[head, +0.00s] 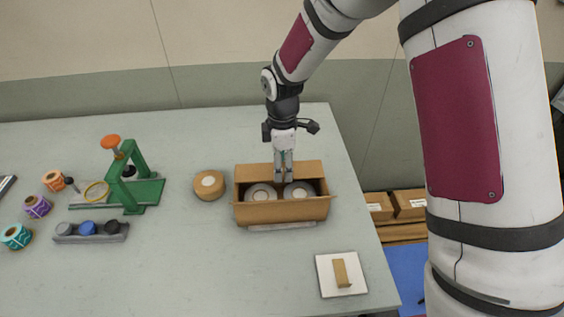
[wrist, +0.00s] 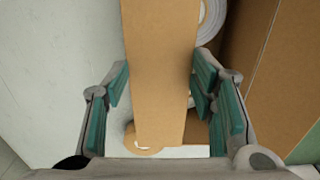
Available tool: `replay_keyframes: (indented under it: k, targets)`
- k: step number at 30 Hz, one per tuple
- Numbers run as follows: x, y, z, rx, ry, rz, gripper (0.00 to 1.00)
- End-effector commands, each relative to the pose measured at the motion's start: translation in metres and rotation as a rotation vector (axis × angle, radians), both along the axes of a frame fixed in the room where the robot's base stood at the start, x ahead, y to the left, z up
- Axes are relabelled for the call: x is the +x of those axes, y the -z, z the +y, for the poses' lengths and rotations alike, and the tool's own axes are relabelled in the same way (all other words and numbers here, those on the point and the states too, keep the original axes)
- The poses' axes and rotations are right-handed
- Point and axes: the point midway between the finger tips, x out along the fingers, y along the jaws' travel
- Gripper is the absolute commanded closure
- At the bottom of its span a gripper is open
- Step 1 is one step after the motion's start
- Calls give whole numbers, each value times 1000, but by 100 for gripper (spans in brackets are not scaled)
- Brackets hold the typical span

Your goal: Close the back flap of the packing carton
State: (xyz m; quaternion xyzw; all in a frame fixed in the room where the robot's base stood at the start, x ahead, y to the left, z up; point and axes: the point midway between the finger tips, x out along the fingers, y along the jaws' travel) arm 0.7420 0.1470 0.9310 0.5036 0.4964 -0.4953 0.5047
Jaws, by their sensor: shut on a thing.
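The open brown packing carton (head: 283,213) stands on the table with two pale rolls (head: 261,192) inside. Its back flap (head: 252,172) stands up along the rear edge. My gripper (head: 284,178) points down at the middle of that flap, and its fingers cover part of it. In the wrist view, the teal-padded fingers (wrist: 160,85) are on both sides of a cardboard strip, the flap (wrist: 160,60), and are shut on it. A roll's edge (wrist: 211,18) and another cardboard panel (wrist: 262,60) show to the right.
A tape roll (head: 208,185) stands just left of the carton. A green stand (head: 134,190) and a grey tray (head: 90,233) are farther left. A white pad (head: 329,286) with a small brown piece lies front right. The table between is clear.

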Motion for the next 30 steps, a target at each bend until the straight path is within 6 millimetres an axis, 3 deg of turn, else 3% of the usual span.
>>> replay_keyframes:
  k: [5,6,8,9,20,23,30]
  targets:
    - [0,1,0,0,0,1,77]
    - [0,1,0,0,0,1,42]
    - [0,1,0,0,0,1,28]
    - [0,1,0,0,0,1,27]
    - [1,-3,0,0,0,0,27]
    - [1,-14,0,1,0,-1,27]
    - [0,-62,0,2,2,-4,27]
